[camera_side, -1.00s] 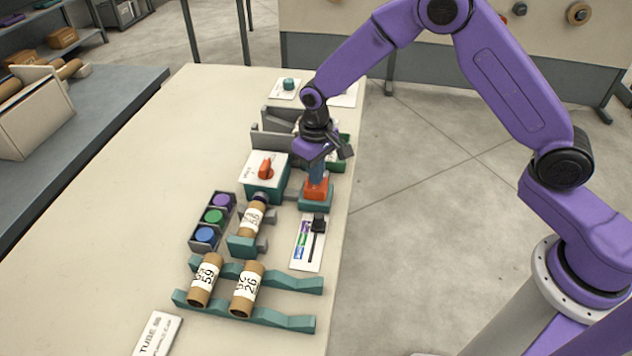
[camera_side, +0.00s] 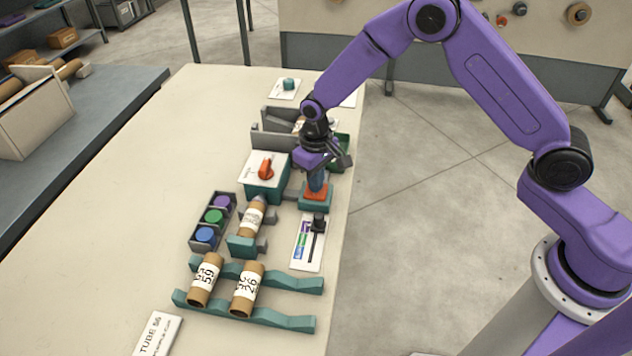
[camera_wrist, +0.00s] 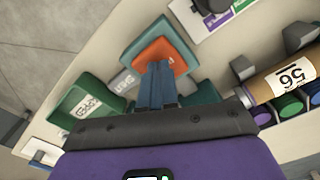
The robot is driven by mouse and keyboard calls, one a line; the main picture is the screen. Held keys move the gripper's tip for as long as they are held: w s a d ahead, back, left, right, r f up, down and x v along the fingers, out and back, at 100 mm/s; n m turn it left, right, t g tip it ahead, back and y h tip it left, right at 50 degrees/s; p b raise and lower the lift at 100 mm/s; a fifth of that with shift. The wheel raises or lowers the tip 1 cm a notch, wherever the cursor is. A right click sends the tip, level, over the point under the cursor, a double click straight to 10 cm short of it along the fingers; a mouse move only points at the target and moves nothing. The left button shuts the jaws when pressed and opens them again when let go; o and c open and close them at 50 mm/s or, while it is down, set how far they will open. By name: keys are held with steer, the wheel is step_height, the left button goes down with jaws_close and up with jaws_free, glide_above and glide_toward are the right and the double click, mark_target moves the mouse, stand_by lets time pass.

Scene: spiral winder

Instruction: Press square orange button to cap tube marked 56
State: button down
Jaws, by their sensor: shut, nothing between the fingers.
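The square orange button (camera_side: 312,196) sits on a teal base at the table's right side; it also shows in the wrist view (camera_wrist: 172,50). My gripper (camera_side: 318,186) is shut and empty, its blue fingertips (camera_wrist: 156,66) down at the button, apparently touching it. The button looks sunk low in its base. The tube marked 56 (camera_side: 252,219) lies in a teal and grey holder left of the button; its label is readable in the wrist view (camera_wrist: 284,78). A grey pointed piece shows at its far end. Whether a cap is on it I cannot tell.
A teal box with an orange knob (camera_side: 265,169) stands left of my gripper. A slider panel (camera_side: 308,243) lies nearer. A rack holds purple, green and blue caps (camera_side: 213,216). Tubes 59 (camera_side: 205,280) and 26 (camera_side: 247,290) rest on teal rails. The table's left is clear.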

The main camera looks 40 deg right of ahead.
stand_by(0.3)
steer(key=shift+r, duration=4)
steer(key=s+d+r+n, duration=0.15)
steer(key=s+r, duration=0.25)
steer(key=s, duration=0.4)
steer(key=s+d+r+n, duration=0.1)
steer(key=s+r+n, duration=0.25)
steer(key=s, duration=0.45)
steer(key=s+d+r+n, duration=0.1)
steer(key=s+d+n, duration=0.1)
steer(key=s+d, duration=0.3)
steer(key=s+d+r+n, duration=0.1)
steer(key=s+d, duration=0.4)
steer(key=s, duration=0.7)
steer(key=shift+s+r+n, duration=0.25)
steer(key=shift+n, duration=0.55)
steer(key=shift+d, duration=0.1)
